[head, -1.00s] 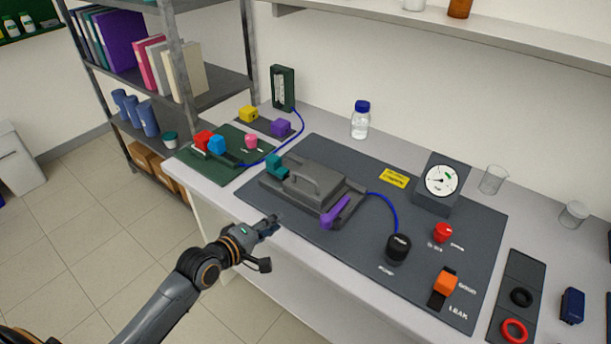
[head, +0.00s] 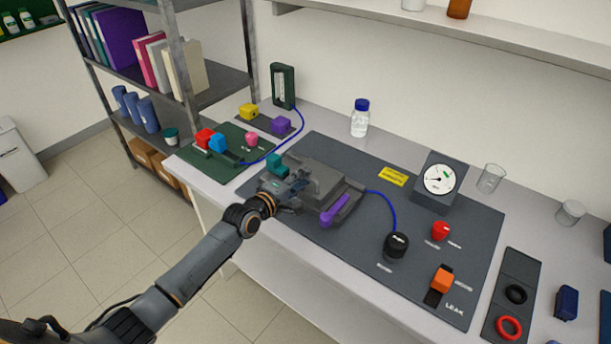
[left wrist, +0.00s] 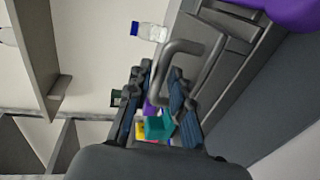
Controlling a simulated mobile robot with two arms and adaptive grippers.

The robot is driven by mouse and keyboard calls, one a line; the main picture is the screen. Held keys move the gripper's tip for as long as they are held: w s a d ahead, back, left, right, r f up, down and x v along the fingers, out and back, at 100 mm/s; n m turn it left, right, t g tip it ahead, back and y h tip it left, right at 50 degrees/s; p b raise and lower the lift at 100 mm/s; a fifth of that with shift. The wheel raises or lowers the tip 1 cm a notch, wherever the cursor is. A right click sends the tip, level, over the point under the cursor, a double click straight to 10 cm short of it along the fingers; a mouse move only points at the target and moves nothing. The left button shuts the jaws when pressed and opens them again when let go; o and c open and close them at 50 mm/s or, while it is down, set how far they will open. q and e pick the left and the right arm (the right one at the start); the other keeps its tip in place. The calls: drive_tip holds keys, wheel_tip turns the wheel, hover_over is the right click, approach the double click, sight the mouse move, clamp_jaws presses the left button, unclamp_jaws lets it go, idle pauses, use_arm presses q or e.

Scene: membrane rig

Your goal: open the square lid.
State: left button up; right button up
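The grey square lid (head: 327,177) sits on its box on the dark mat and looks closed. Its grey bar handle (left wrist: 181,47) shows in the left wrist view; in the head view my gripper mostly hides it. A teal latch (head: 276,163) is at the lid's left end and a purple latch (head: 335,211) at its front right. My left gripper (head: 298,186) is over the lid's front left, at the handle. In the left wrist view its two fingers (left wrist: 159,78) are apart, with part of the handle reaching between their tips. My right gripper is not in view.
A blue tube runs from the box to a black knob (head: 396,244). A gauge (head: 437,182), red button (head: 440,231) and orange switch (head: 442,279) stand to the right. A green board with coloured blocks (head: 217,143) is at the left. A bottle (head: 360,120) stands behind.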

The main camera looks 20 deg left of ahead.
use_arm(q)
drive_tip(key=shift+x, duration=0.9)
clamp_jaws()
drive_tip(key=shift+w, duration=0.1)
